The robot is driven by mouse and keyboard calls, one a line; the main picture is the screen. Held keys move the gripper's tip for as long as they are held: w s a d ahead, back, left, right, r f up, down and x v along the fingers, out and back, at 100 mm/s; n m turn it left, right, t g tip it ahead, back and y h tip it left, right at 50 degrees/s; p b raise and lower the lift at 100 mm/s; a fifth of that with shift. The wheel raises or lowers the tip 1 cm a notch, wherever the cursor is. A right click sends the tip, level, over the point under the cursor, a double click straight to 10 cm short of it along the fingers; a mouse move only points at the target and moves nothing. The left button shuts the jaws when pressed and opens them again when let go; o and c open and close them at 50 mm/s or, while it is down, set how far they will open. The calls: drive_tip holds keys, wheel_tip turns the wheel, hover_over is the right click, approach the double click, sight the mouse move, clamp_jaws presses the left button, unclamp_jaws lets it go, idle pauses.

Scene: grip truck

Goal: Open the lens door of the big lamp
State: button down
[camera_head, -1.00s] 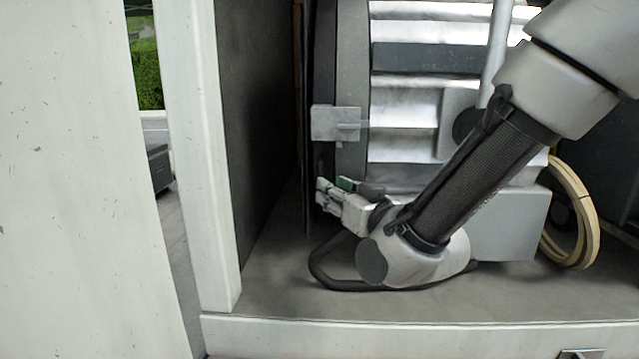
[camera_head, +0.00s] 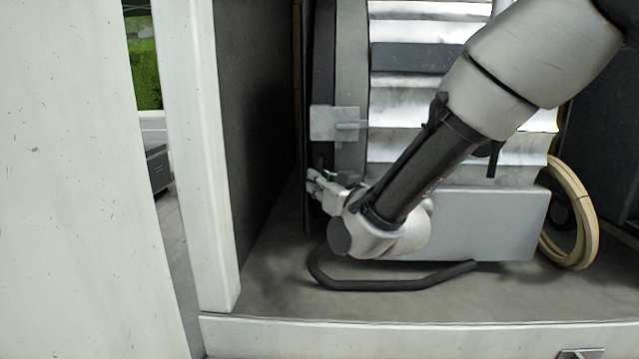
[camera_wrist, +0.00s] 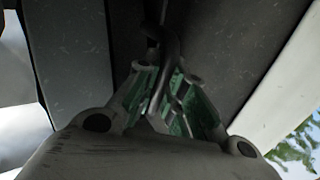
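The big lamp (camera_head: 420,98) is a ribbed grey-white housing in the head view. Its dark lens door and rim (camera_head: 324,60) form the left end, with a grey bracket (camera_head: 337,123) on the side. My gripper (camera_head: 314,182) is low at the lens-door edge, below the bracket. In the wrist view my gripper (camera_wrist: 170,80) shows green-padded fingers spread apart. A dark curved handle (camera_wrist: 168,45) reaches down between them from a dark panel. A gap shows beside the handle; whether a pad touches it is unclear. The fingertips are small and partly hidden in the head view.
A black bent bar (camera_head: 400,284) lies on the compartment floor below my wrist. A dark wall (camera_head: 255,130) and white post (camera_head: 200,150) stand close on the left. A grey box (camera_head: 490,225) and coiled tan hose (camera_head: 590,230) are on the right.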

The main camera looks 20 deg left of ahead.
drive_tip(key=s+a, duration=0.1)
drive_tip(key=a, duration=0.8)
drive_tip(key=shift+s+a, duration=0.2)
drive_tip(key=shift+a, duration=0.1)
drive_tip(key=shift+r, duration=0.1)
drive_tip(key=c, duration=1.5)
unclamp_jaws()
drive_tip(key=shift+s, duration=0.1)
drive_tip(key=v, duration=1.2)
